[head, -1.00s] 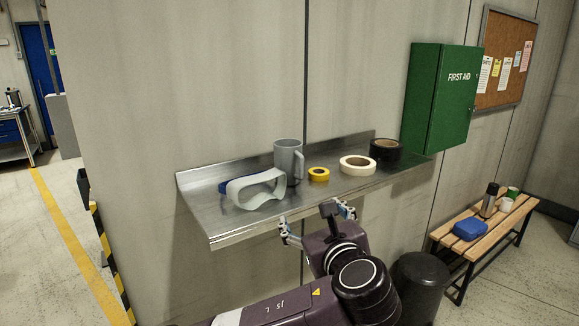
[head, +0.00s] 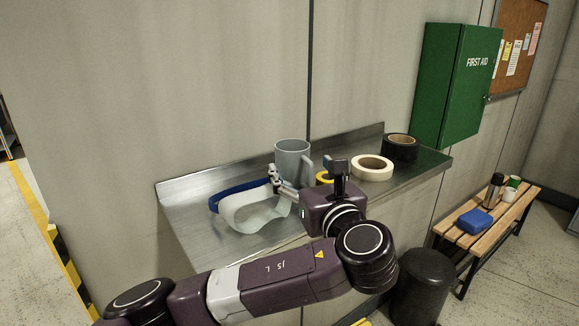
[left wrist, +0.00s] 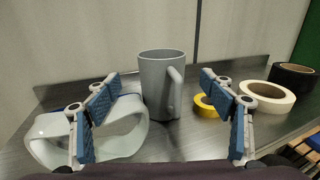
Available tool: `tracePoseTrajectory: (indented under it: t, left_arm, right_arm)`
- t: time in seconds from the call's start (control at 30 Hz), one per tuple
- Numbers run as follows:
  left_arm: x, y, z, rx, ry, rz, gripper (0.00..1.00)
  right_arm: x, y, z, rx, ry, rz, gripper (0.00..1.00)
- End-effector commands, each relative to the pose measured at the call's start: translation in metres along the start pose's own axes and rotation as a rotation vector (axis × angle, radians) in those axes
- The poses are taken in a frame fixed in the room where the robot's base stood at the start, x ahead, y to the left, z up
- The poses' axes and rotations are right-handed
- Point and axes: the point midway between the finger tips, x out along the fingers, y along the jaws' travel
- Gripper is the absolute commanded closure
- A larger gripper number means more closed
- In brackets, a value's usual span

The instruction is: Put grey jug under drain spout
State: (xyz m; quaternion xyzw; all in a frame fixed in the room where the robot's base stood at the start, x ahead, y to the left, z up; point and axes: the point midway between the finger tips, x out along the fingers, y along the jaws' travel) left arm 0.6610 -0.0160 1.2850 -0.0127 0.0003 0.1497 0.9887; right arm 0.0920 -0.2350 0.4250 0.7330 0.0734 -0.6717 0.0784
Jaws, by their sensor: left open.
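The grey jug (head: 291,155) stands upright on a metal wall shelf (head: 185,205), its handle towards the right. It also shows in the left wrist view (left wrist: 155,85), straight ahead between my open fingers and a little beyond them. My left gripper (left wrist: 160,110) is open and empty, with one finger on each side of the jug's line; it does not appear closed on anything. In the head view my left gripper (head: 298,192) is in front of the jug, partly hidden by its own wrist. No drain spout shows. My right gripper is not in view.
Clear goggles with a blue strap (head: 258,212) lie left of the jug, close to my left finger. Yellow tape (head: 323,177), white tape (head: 372,167) and black tape (head: 400,147) lie to the right. A green first aid cabinet (head: 455,85) hangs at the shelf's right end.

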Motion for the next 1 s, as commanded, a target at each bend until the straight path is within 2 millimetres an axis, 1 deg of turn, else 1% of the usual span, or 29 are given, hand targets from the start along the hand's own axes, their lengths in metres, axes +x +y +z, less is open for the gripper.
tracePoseTrajectory:
  t: [0.33, 0.5, 0.6, 0.73, 0.93, 1.0]
  left_arm:
    - [0.035, 0.000, 0.004, 0.002, 0.001, 0.003, 0.25]
    - [0.059, -0.003, 0.007, 0.002, 0.001, 0.004, 0.25]
    - [0.071, -0.003, 0.004, 0.002, 0.001, 0.003, 0.25]
    - [0.077, -0.004, 0.003, 0.000, 0.001, 0.000, 0.25]
    - [0.077, -0.004, 0.002, 0.000, 0.001, 0.000, 0.25]
    - [0.077, -0.004, 0.002, 0.000, 0.001, 0.000, 0.32]
  right_arm:
    - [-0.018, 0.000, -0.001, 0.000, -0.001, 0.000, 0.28]
    - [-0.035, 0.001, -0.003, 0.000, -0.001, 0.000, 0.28]
    - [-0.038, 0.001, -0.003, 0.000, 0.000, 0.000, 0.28]
    - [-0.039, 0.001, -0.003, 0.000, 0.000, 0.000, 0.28]
    - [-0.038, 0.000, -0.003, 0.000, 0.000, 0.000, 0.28]
    - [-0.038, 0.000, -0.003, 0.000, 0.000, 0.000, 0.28]
